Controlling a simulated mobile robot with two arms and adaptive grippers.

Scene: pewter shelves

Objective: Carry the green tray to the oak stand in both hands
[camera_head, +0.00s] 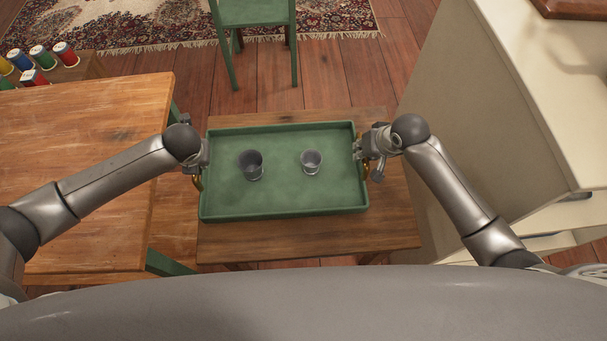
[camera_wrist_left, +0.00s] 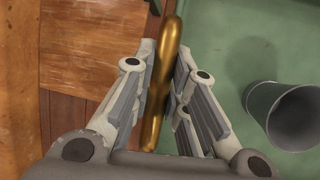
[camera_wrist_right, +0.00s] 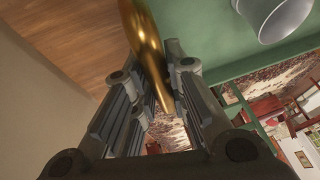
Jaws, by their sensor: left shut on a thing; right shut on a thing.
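The green tray (camera_head: 280,201) is level over the low wooden top, which looks like the oak stand (camera_head: 310,241). I cannot tell whether it touches that top. Two grey cups stand upright in it: a darker left cup (camera_head: 250,166) and a paler right cup (camera_head: 311,162). My left gripper (camera_head: 201,163) is shut on the brass handle (camera_wrist_left: 162,75) at the tray's left end. My right gripper (camera_head: 366,153) is shut on the right handle (camera_wrist_right: 148,40). The handles are partly hidden by the fingers in the head view.
A wooden table (camera_head: 105,130) with green legs stands close at the left. A cream cabinet (camera_head: 490,100) stands at the right. A green chair (camera_head: 253,14) and a patterned rug (camera_head: 130,22) are beyond. Several thread spools (camera_head: 40,57) sit at the far left.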

